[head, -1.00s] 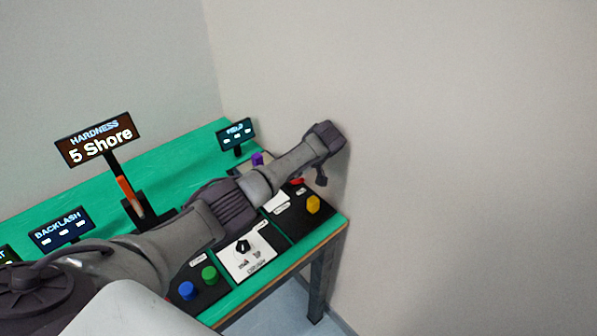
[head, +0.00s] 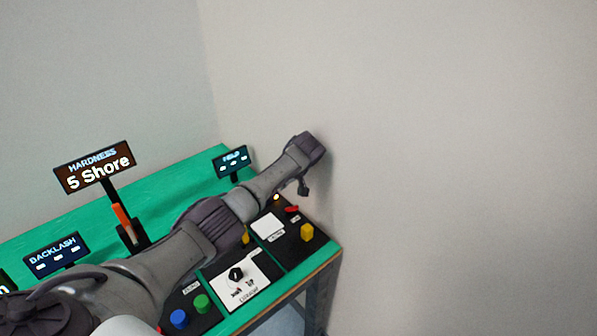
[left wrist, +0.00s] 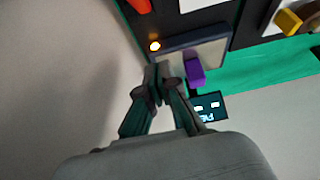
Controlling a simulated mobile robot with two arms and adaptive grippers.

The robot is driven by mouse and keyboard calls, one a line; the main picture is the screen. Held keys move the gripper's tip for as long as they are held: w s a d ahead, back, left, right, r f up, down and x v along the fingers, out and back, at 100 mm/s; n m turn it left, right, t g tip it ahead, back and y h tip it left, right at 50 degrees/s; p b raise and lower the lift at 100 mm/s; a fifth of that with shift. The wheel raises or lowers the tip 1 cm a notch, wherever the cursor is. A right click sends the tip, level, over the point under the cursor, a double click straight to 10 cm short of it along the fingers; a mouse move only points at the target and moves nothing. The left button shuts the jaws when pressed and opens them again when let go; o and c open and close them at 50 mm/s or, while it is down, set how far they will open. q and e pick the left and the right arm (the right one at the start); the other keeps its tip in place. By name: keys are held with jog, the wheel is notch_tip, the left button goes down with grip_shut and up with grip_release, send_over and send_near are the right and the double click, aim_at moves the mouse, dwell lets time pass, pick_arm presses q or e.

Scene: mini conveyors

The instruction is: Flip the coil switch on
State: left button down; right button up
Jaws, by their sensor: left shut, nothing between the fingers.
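My left gripper (head: 304,190) is above the far right end of the green bench. In the left wrist view its fingers (left wrist: 163,78) are shut and empty, close to a light grey panel (left wrist: 215,50). A purple block-shaped control (left wrist: 195,68) sits on that panel, just right of the fingertips; I cannot tell whether they touch. A small lamp (left wrist: 155,45) glows orange just beyond the fingertips, and it also shows in the head view (head: 276,197). No coil label is readable, so I cannot confirm which control is the coil switch. My right gripper is not in view.
A FIELD display (head: 230,161) stands behind the panel. Nearer are a red control (head: 292,209), a yellow knob (head: 307,232), a black rotary knob (head: 236,273), and green (head: 201,303) and blue (head: 179,318) buttons. A wall is close on the right.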

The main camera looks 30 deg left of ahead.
pick_arm(q)
jog(key=d+r, duration=0.3)
notch_tip(320, 180, up, 4)
jog(key=r+b, duration=0.1)
send_over(295, 206)
jog(key=shift+w+a+f, duration=0.15)
jog(key=shift+w+f, duration=0.05)
jog(key=shift+f, duration=0.05)
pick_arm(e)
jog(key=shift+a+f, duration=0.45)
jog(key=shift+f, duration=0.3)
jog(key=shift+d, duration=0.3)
